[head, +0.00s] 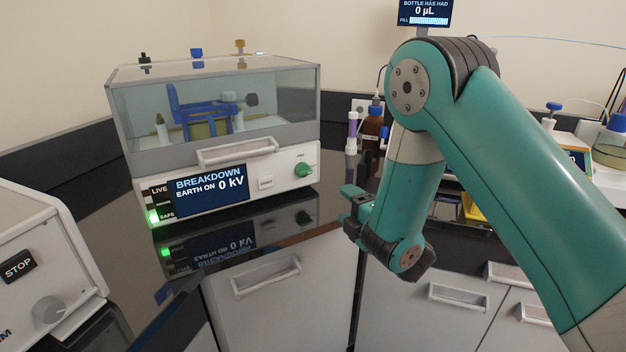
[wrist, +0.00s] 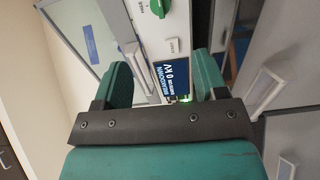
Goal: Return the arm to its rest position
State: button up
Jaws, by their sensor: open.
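My teal arm (head: 520,160) reaches in from the right in the head view and bends down at its elbow. My gripper (head: 350,205) hangs at the arm's end, above the front edge of the dark bench and clear of the tester. In the wrist view my gripper (wrist: 163,85) has its two teal fingers wide apart with nothing between them. Beyond the fingers the breakdown tester's display (wrist: 170,75) shows. The breakdown tester (head: 225,140) stands to the left of the gripper, its clear lid down, its screen reading "BREAKDOWN, EARTH ON, 0 kV" and the green SAFE lamp lit.
A white device with a STOP button (head: 18,267) stands at lower left. Behind my arm are a brown bottle (head: 373,130) and a purple-banded tube (head: 352,130). A flask (head: 611,137) stands at far right. Drawers with handles (head: 458,296) lie below the bench.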

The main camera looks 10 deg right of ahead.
notch_tip(320, 180, up, 3)
jog(key=d+m+g+h, duration=0.2)
jog(key=d+m+h, duration=0.15)
jog(key=m, duration=0.45)
jog(key=s+a+r+m+g, duration=0.2)
jog(key=s+g, duration=0.3)
jog(key=s, duration=0.5)
jog(key=s+a+r+m+g+y, duration=0.1)
jog(key=s+a+r+m+g, duration=0.1)
jog(key=s, duration=0.9)
jog(key=s+a+r+m+g+y, duration=0.1)
jog(key=s+a+r+g, duration=0.3)
jog(key=s+g, duration=0.4)
jog(key=s+m, duration=0.1)
jog(key=s, duration=0.2)
jog(key=shift+s+a+r, duration=0.15)
jog(key=shift+a+r, duration=0.15)
jog(key=shift+a, duration=0.1)
jog(key=shift+y, duration=0.25)
